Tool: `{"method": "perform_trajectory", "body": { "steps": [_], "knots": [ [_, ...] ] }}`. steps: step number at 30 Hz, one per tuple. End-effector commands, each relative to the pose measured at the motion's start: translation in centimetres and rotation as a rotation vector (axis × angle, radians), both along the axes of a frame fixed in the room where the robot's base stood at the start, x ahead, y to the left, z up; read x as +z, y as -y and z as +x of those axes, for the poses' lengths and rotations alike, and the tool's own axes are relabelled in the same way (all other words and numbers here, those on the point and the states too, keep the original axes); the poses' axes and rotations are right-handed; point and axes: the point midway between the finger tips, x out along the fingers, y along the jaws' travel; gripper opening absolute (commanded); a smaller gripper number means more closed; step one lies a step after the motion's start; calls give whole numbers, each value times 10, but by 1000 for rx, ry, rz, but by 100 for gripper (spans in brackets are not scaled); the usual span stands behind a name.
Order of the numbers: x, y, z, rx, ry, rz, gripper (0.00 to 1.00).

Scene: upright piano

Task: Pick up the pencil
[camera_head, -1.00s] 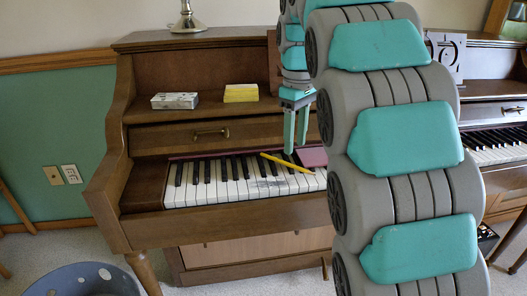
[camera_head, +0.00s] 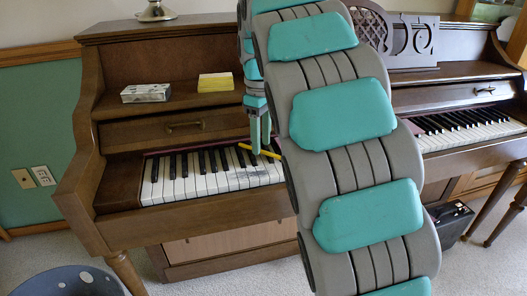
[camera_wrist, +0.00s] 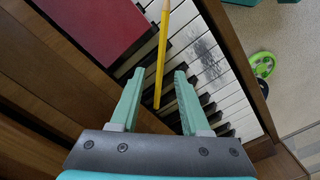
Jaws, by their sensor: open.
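The yellow pencil (camera_head: 243,146) lies across the piano keys in the head view, partly covered by my gripper's fingers. My gripper (camera_head: 260,149) points down over the keys at the pencil. In the wrist view my gripper (camera_wrist: 159,73) is open, with one finger on each side of the pencil and a visible gap to each. I cannot tell how far the fingertips are above the keys.
A red flat object (camera_wrist: 95,25) lies beside the pencil. The black and white keys (camera_head: 190,180) are below. A grey box (camera_head: 146,93) and a yellow block (camera_head: 215,82) sit on the piano's ledge. My arm hides much of the middle.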

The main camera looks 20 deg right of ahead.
Motion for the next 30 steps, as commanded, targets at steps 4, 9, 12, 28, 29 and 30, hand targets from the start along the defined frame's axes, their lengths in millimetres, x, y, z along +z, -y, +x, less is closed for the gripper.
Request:
{"method": "perform_trajectory", "body": {
  "steps": [4,9,12,28,29,30],
  "knots": [
    [-10,0,0,-1,2,-1,46],
    [-10,0,0,-1,2,-1,46],
    [-10,0,0,-1,2,-1,40],
    [-10,0,0,-1,2,-1,0],
    [-10,0,0,-1,2,-1,0],
    [-10,0,0,-1,2,-1,0]
  ]
}}
